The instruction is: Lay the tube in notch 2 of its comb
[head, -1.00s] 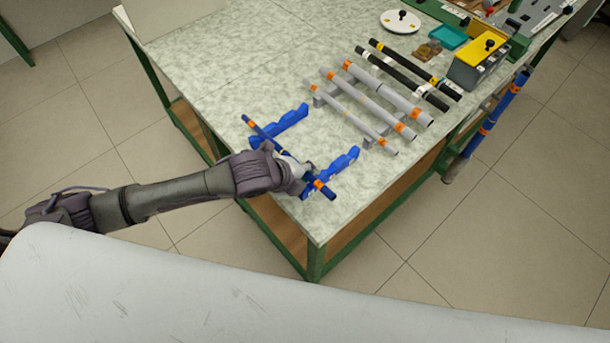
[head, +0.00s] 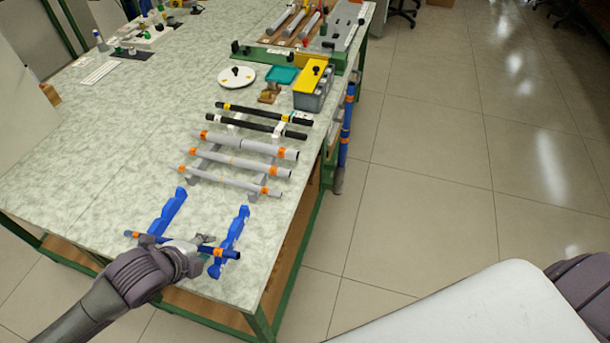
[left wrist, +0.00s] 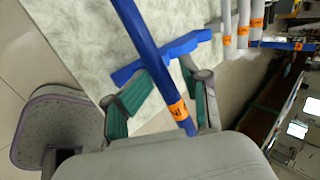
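The blue tube (head: 147,238) with orange bands lies across the two blue notched comb pieces, the left one (head: 168,212) and the right one (head: 236,228), near their front ends. I cannot tell which notch it lies in or whether it is fully seated. My left gripper (head: 205,241) is at the tube between the two pieces. In the left wrist view its green-padded fingers (left wrist: 166,75) stand apart, on either side of the tube (left wrist: 142,38), with a comb piece (left wrist: 187,43) beyond. My right gripper is out of sight.
Several grey tubes (head: 246,145) and black rods (head: 262,114) lie on supports behind the comb. A white disc (head: 236,78), a teal tray (head: 282,75) and a yellow-lidded box (head: 312,76) stand farther back. The table is clear left of the comb.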

